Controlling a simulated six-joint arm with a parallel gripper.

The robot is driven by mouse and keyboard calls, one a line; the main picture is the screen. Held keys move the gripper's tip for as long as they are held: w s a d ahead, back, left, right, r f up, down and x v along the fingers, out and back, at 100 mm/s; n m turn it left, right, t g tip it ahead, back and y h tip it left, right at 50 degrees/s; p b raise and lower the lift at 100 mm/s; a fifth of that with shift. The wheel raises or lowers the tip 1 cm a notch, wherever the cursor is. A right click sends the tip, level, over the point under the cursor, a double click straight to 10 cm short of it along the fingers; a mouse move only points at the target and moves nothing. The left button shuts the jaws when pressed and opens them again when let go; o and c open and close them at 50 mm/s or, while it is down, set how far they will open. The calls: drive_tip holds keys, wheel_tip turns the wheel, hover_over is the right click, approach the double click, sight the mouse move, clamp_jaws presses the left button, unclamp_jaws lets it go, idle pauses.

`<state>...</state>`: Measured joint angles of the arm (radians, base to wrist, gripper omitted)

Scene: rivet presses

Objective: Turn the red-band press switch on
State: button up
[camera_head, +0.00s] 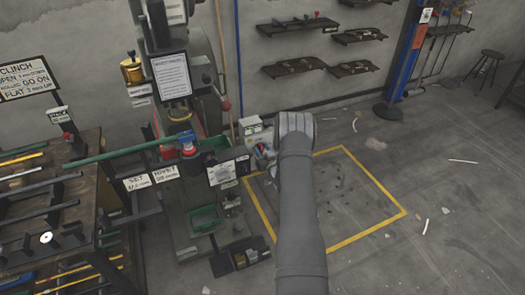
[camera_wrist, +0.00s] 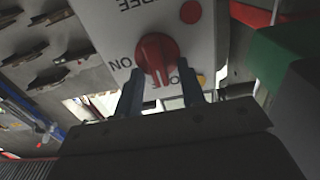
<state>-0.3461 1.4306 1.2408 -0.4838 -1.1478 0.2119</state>
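In the wrist view a red rotary knob (camera_wrist: 157,54) sits on a white panel (camera_wrist: 112,22), with ON printed on its left and a partly hidden label starting with O on its right. The knob's grip bar stands roughly upright in the picture. My gripper (camera_wrist: 160,78) is at the knob, one blue-grey finger on each side of its lower part. The fingers are apart with a gap around the grip bar; contact is unclear. In the head view a pale switch box (camera_head: 251,126) stands just left of my arm, which hides most of the gripper.
A press with a white notice (camera_head: 172,76) stands left of my arm, with a long green bar (camera_head: 125,151) across its front. A tool rack (camera_head: 40,205) is at the far left. Yellow lines (camera_head: 380,232) mark open floor at right. Wall shelves (camera_head: 293,67) hang behind.

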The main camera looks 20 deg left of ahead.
clamp_jaws()
drive_tip(key=shift+m, duration=0.3)
drive_tip(key=m, duration=0.8)
drive_tip(key=shift+w+d+f+m, duration=0.25)
drive_tip(key=shift+w+d+m, duration=0.05)
drive_tip(key=shift+d+m, duration=0.1)
drive_tip(key=shift+w+f+m, duration=0.1)
drive_tip(key=shift+f+m, duration=0.1)
drive_tip(key=shift+m, duration=1.9)
drive_tip(key=shift+w+f+m, duration=0.1)
drive_tip(key=shift+f+m, duration=0.1)
drive_tip(key=shift+m, duration=1.9)
